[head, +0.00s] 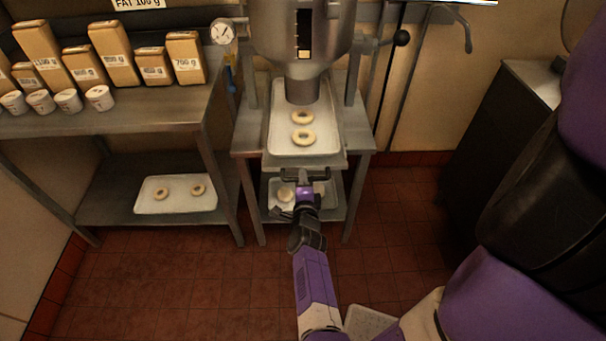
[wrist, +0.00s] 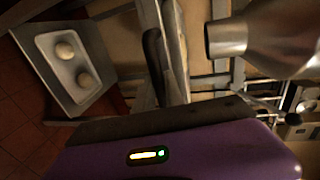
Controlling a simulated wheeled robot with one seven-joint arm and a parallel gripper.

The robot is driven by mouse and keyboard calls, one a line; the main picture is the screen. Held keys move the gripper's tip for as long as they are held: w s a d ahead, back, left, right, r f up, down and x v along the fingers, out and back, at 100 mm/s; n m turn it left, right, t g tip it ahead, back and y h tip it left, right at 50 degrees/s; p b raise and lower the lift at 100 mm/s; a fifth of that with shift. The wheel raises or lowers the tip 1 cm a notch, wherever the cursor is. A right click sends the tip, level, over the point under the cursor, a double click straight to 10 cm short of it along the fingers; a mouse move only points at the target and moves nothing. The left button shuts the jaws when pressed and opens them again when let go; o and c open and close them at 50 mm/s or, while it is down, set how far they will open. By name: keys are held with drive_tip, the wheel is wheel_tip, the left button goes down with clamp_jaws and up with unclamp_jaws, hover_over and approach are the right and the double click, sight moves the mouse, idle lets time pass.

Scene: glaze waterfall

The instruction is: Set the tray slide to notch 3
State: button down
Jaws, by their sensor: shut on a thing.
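The tray slide (head: 272,150) is a pale tray under the hopper's nozzle (head: 302,90), on a metal stand. Two rings of dough (head: 303,136) lie on it, one behind the other, the rear one close below the nozzle. My gripper (head: 304,177) is at the slide's front edge, shut on its dark handle (head: 291,180). A dark bar that looks like this handle (wrist: 154,55) shows in the wrist view, above the purple gripper body. The fingertips are hard to make out. No notch marks can be read in either view.
A lower tray (head: 275,187) with round dough pieces sits on the stand's shelf behind my arm. Another tray (head: 178,207) with two rings is on the left bench's shelf. Bags (head: 115,55) and tubs (head: 68,99) stand on that bench. Floor (head: 400,215) to the right is clear.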

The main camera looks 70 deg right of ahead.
drive_tip(key=f+v, duration=0.2)
drive_tip(key=v, duration=0.7)
drive_tip(key=shift+a+p, duration=0.25)
drive_tip(key=shift+p, duration=0.2)
drive_tip(key=c, duration=1.4)
unclamp_jaws()
drive_tip(key=shift+c, duration=0.2)
drive_tip(key=b+v, duration=0.1)
drive_tip(key=v, duration=0.6)
drive_tip(key=shift+s+a, duration=0.25)
drive_tip(key=shift+a, duration=0.1)
